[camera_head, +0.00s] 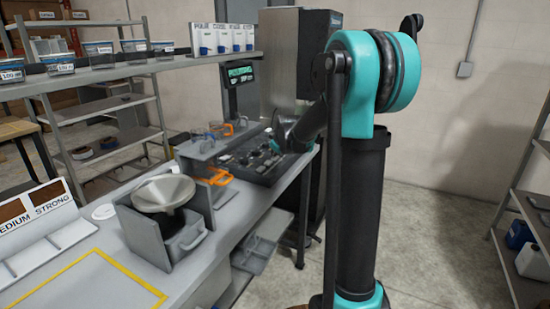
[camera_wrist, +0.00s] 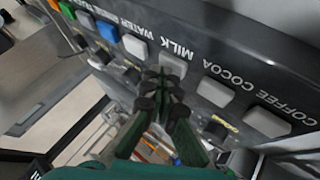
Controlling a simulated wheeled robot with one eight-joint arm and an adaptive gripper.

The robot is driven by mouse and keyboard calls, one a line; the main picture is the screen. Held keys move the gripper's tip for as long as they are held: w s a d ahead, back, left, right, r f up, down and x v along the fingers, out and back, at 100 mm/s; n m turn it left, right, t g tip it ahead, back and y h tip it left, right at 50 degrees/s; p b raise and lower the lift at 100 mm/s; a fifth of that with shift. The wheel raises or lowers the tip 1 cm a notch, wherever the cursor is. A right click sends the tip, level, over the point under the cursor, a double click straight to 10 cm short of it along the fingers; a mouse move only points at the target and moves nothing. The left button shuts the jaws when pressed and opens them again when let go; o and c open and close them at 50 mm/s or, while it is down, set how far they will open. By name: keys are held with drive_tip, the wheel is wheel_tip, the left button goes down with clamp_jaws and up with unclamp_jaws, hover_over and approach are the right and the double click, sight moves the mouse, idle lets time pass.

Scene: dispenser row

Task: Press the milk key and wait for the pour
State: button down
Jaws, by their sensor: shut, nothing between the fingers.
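The milk key (camera_wrist: 173,64) is a grey square button beside the label MILK on the dark dispenser panel (camera_wrist: 235,60). My gripper (camera_wrist: 163,82) is shut and empty, with its tips over the lower edge of that key. I cannot tell how far the key is pushed in. In the head view my arm reaches to the dispenser (camera_head: 290,60), and its forearm partly hides the front. A display (camera_head: 240,73) beside it shows green text that looks like POURING. The milk outlet and any stream are not clear.
Cocoa (camera_wrist: 215,91) and coffee (camera_wrist: 266,121) keys lie right of the milk key; white (camera_wrist: 135,46), blue (camera_wrist: 108,32) and other keys lie left. Clear cups (camera_head: 220,129) and an orange holder (camera_head: 214,177) stand nearby.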

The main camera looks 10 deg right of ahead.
sight(276, 158)
drive_tip(key=shift+r, duration=0.85)
drive_tip(key=shift+r, duration=2.5)
drive_tip(key=s+d+f+m+g, duration=0.1)
drive_tip(key=s+f+m, duration=0.2)
drive_tip(key=s+f, duration=0.4)
drive_tip(key=s+d+f+m+g, duration=0.1)
drive_tip(key=s+f, duration=0.6)
drive_tip(key=s, duration=1.3)
drive_tip(key=s+d+f+m+g+h, duration=0.1)
drive_tip(key=s+f+m, duration=0.5)
drive_tip(key=s, duration=0.8)
wheel_tip(276, 158, down, 2)
drive_tip(key=shift+d+g, duration=0.55)
drive_tip(key=shift+g, duration=0.45)
drive_tip(key=shift+w, duration=0.1)
